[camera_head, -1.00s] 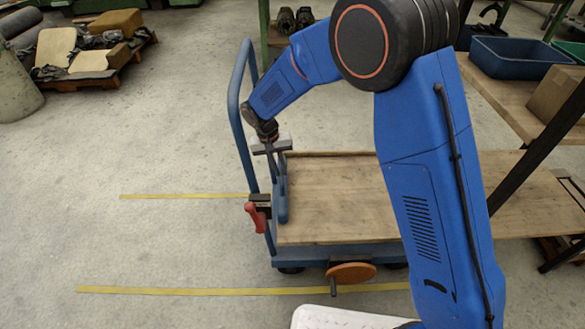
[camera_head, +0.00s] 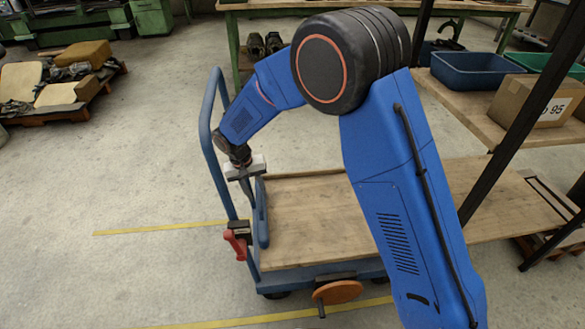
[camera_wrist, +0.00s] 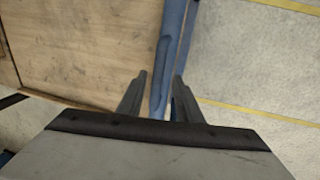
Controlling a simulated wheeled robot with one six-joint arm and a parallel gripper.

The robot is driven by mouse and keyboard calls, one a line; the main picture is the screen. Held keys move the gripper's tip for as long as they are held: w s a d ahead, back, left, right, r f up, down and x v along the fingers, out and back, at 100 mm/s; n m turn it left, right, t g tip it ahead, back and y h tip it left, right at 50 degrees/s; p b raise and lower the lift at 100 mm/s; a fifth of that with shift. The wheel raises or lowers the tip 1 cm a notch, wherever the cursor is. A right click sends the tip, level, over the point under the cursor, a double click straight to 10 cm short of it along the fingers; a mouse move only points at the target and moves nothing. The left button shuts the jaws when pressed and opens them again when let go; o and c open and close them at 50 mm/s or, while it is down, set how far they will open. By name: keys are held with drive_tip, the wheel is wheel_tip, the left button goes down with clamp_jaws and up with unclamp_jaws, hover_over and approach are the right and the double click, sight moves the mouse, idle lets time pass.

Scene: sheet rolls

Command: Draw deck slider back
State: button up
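A trolley with a wooden deck (camera_head: 315,215) stands in the middle of the head view, with a tall blue push handle (camera_head: 212,150) at its left end. A shorter blue upright bar (camera_head: 263,222) rises at the deck's left edge. I cannot tell for sure which part is the slider. My gripper (camera_head: 246,180) is at the top of this bar. In the wrist view, my gripper (camera_wrist: 159,76) is open, its two fingers either side of a blue bar (camera_wrist: 166,55). Whether the fingers touch it is unclear.
A red lever (camera_head: 235,245) sits on the trolley's left side and an orange handwheel (camera_head: 338,292) on its front. A bench at right holds a blue bin (camera_head: 465,72) and a cardboard box (camera_head: 535,100). A dark post crosses the right side.

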drive_tip(key=w+d, duration=0.3)
drive_tip(key=d, duration=1.1)
drive_tip(key=w+d, duration=0.2)
drive_tip(key=d, duration=1.2)
drive_tip(key=a+r, duration=0.1)
drive_tip(key=r, duration=0.7)
drive_tip(key=a+r, duration=0.2)
drive_tip(key=r, duration=0.6)
drive_tip(key=shift+a+r, duration=0.2)
drive_tip(key=shift+a, duration=0.1)
